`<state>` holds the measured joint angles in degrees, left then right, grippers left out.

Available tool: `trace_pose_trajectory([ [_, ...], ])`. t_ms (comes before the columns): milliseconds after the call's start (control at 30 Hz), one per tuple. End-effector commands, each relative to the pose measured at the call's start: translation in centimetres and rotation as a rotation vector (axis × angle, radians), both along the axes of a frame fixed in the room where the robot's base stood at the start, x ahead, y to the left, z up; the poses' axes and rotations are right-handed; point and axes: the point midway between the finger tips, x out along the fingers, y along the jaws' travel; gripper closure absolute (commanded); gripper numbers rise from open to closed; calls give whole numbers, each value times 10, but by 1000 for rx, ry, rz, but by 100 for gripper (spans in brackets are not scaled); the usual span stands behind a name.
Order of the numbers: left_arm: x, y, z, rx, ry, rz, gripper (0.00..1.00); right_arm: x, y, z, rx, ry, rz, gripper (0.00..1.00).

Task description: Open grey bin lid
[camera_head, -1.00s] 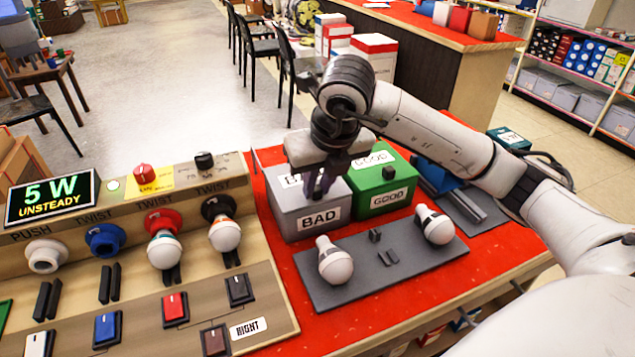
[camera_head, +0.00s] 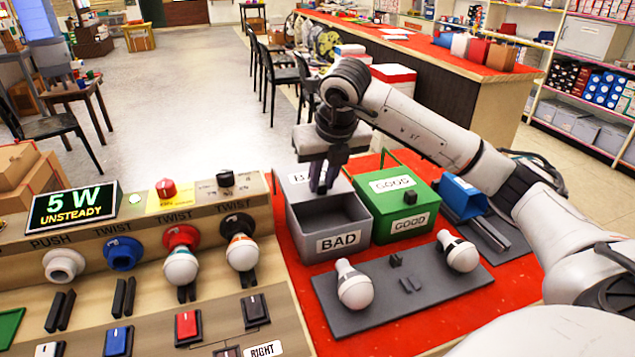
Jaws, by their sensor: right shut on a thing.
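The grey bin (camera_head: 303,243) with a BAD label on its front stands on the red table top, and its dark inside now shows. Its grey lid (camera_head: 297,186) is raised at the back of the bin, with its own label partly hidden by my gripper. My right gripper (camera_head: 323,190) points down over the back of the bin and is shut on the lid's handle, which the fingers hide. My left gripper is not in view.
A closed green bin (camera_head: 385,230) marked GOOD stands right beside the grey one. In front, a grey tray (camera_head: 440,292) holds two bulbs (camera_head: 354,288) (camera_head: 458,252). The test panel (camera_head: 150,297), with bulbs and switches, lies to the left. A blue holder (camera_head: 462,198) is at right.

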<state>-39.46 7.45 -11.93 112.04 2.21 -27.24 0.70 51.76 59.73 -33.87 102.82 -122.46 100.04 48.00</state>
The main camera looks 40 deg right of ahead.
Motion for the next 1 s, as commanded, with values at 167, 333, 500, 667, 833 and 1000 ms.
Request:
trace_pose_trajectory([
  [167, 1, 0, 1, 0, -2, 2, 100, 1, 0, 1, -2, -1, -1, 64],
  [333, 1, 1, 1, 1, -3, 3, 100, 1, 0, 1, -2, 0, 0, 64],
  [500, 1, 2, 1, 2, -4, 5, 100, -1, 1, 7, -2, -2, 0, 64],
  [667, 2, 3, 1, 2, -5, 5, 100, -9, 5, 31, -2, -6, 0, 64],
  [833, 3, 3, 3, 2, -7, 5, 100, -22, 10, 64, -1, -5, 0, 64],
  [1000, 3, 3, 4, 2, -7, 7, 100, -31, 14, 86, -2, -4, 1, 64],
])
